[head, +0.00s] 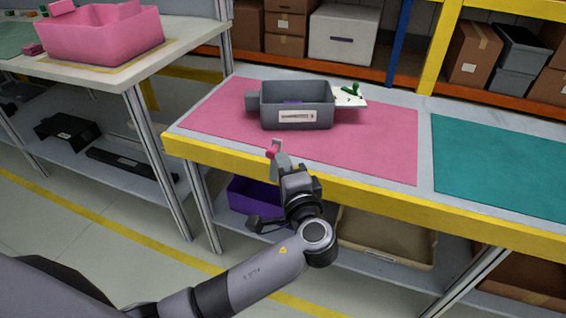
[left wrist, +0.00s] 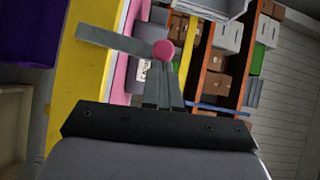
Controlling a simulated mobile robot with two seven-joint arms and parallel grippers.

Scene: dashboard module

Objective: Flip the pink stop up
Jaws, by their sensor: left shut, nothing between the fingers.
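The pink stop (head: 271,154) is a small pink round piece by the yellow front edge of the table. It shows as a pink disc in the left wrist view (left wrist: 163,50), next to a flat grey bar (left wrist: 112,40). My left gripper (head: 281,160) is shut and empty, with its fingertips (left wrist: 163,68) right by the pink disc. I cannot tell whether they touch it. The fingers partly overlap the bar's end. My right gripper is not in view.
A grey bin (head: 297,118) stands on the pink mat (head: 375,150), with a white board carrying green parts (head: 350,97) beside it. A teal mat (head: 500,165) lies to the right. A purple bin (head: 250,195) and a tan tray (head: 385,240) sit below. A pink bin (head: 100,38) stands far left.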

